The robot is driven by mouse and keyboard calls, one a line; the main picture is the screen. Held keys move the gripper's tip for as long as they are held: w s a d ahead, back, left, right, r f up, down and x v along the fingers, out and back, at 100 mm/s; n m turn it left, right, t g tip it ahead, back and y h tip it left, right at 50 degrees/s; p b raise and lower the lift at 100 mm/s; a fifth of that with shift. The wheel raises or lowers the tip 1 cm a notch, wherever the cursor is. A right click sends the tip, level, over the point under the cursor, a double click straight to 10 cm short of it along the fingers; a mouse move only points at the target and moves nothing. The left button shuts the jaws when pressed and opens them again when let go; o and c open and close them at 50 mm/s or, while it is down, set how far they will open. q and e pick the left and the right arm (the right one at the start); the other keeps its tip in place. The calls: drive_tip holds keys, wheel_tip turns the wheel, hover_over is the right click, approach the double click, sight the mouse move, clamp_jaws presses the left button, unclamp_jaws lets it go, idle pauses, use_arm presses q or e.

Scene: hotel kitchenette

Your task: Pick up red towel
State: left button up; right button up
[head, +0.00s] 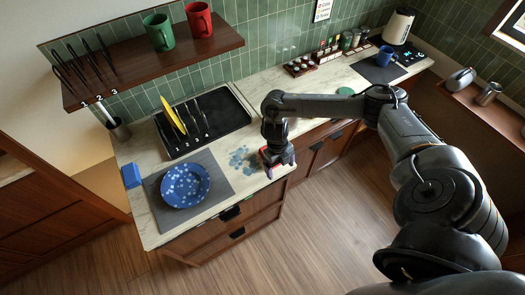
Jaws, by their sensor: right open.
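A red patch (284,165), which looks like the red towel, shows at the front edge of the counter, right at my right gripper. My right gripper (278,161) points down over it, with its jaws open. The wrist and fingers hide much of the red patch, and I cannot tell whether the fingers touch it. My left gripper is not in view.
A blue plate (185,186) lies on a grey mat (222,190) on the counter (150,222). Behind it, a dark drying rack (222,112) holds a yellow plate (172,114). A wet-looking blue-grey patch (242,160) lies left of my right gripper. A blue block (131,175) sits at the left edge.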

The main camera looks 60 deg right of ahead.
drive_tip(key=shift+m+t+h, duration=0.3)
drive_tip(key=shift+t+h, duration=0.1)
drive_tip(key=shift+t, duration=0.5)
drive_tip(key=w+d+r, duration=0.1)
drive_tip(key=w, duration=0.1)
drive_tip(key=w+d+r+b, duration=0.1)
drive_tip(key=w+d+r, duration=0.2)
drive_tip(key=w, duration=0.1)
drive_tip(key=shift+w+d+r+b, duration=0.15)
drive_tip(key=shift+w+r+b, duration=0.15)
drive_tip(key=shift+w+b, duration=0.1)
drive_tip(key=shift+w+f, duration=0.15)
drive_tip(key=shift+f, duration=0.05)
wheel_tip(320, 180, down, 3)
drive_tip(key=shift+b, duration=0.45)
drive_tip(key=shift+d+f, duration=0.2)
drive_tip(key=shift+f, duration=0.85)
drive_tip(key=f, duration=0.3)
drive_tip(key=shift+d+f+p, duration=0.1)
drive_tip(key=shift+d+p, duration=0.15)
drive_tip(key=shift+p, duration=0.1)
drive_tip(key=shift+f, duration=0.6)
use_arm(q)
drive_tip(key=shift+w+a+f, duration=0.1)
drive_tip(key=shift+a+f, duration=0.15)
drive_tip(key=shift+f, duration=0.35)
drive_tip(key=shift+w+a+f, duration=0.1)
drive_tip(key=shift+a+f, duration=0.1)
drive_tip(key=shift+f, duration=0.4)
